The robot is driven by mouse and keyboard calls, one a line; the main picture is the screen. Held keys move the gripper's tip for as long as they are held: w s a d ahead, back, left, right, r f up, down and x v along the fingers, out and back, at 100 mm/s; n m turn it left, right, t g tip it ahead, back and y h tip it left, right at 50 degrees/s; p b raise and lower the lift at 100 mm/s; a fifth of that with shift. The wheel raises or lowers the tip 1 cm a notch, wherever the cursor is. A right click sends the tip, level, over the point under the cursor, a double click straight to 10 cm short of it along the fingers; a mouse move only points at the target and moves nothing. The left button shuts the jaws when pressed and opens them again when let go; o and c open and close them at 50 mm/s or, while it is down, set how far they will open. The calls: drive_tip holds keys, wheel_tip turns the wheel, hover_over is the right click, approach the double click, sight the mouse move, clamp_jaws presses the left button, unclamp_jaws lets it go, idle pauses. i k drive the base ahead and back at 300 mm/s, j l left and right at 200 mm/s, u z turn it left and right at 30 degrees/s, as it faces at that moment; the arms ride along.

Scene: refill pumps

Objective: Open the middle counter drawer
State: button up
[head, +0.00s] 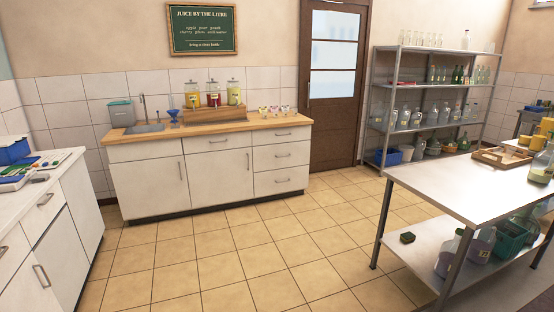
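A white counter with a wooden top (235,125) stands against the tiled back wall. A stack of three drawers is at its right end. The middle drawer of this stack (270,159) has a horizontal metal handle (283,155) and looks closed. The top drawer (265,137) and the bottom drawer (265,184) of the stack look closed too. Another closed drawer (200,142) sits in the counter's middle section, above a cupboard door with a vertical handle. My gripper is not in view.
The tiled floor (240,245) in front of the counter is clear. A white cabinet (60,220) stands at left, a work table (460,190) at right. A shelf rack (425,90) stands by the door (335,130). Juice jars (213,96) and small cups stand on the counter.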

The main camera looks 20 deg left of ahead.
sight(268, 157)
drive_tip(key=i+j+u, duration=0.2)
drive_tip(key=i, duration=0.2)
drive_tip(key=i+u, duration=0.15)
drive_tip(key=i, duration=0.2)
drive_tip(key=i+u, duration=0.25)
drive_tip(key=i, duration=3.1)
drive_tip(key=i+l, duration=0.1)
drive_tip(key=i, duration=1.25)
drive_tip(key=i+u, duration=0.1)
drive_tip(key=i, duration=1.25)
